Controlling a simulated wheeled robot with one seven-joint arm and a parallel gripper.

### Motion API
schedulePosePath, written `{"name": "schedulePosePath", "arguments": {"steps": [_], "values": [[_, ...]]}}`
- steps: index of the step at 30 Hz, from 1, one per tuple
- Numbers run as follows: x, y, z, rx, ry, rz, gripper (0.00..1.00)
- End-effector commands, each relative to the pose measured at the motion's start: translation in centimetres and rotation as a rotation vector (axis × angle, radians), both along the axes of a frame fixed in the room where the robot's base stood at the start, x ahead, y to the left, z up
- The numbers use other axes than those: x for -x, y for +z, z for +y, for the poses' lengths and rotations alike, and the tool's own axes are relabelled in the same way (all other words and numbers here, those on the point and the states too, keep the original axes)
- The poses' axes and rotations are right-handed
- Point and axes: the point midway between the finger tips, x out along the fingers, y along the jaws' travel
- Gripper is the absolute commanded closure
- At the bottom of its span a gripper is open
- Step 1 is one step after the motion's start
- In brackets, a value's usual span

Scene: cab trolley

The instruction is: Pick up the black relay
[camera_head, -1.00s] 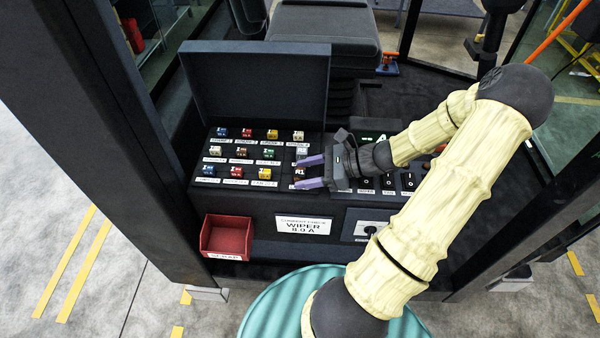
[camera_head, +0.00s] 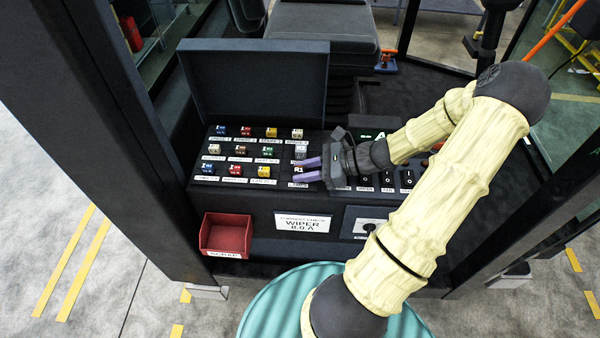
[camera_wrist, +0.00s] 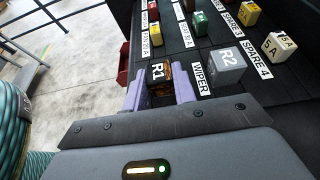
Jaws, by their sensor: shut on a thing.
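The black relay, marked R1 (camera_wrist: 157,73), is between the two purple fingers of my gripper (camera_wrist: 159,88) in the wrist view. The fingers press on its two sides. In the head view the relay (camera_head: 298,169) shows as a small dark block at the fingertips of my gripper (camera_head: 297,170), at the right end of the fuse rows. I cannot tell whether it is still seated in the panel or raised. A grey relay marked R2 (camera_wrist: 228,65) stands beside it, apart from the fingers; it also shows in the head view (camera_head: 300,152).
Several coloured fuses stand in labelled rows on the black panel, such as a yellow one (camera_head: 264,171). A raised dark lid (camera_head: 255,80) stands behind them. A red scrap bin (camera_head: 226,236) is at the front left. Switches (camera_head: 387,182) lie right of my gripper.

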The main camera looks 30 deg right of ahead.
Motion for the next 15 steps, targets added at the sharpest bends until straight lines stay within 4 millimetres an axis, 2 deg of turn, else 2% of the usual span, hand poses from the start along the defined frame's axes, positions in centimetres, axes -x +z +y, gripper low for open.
{"name": "schedulePosePath", "arguments": {"steps": [8, 15], "values": [[0.0, 0.7, -0.1, 0.003, 0.000, -0.001, 0.95], [0.0, 3.5, -0.1, 0.006, -0.001, -0.002, 0.95]]}}
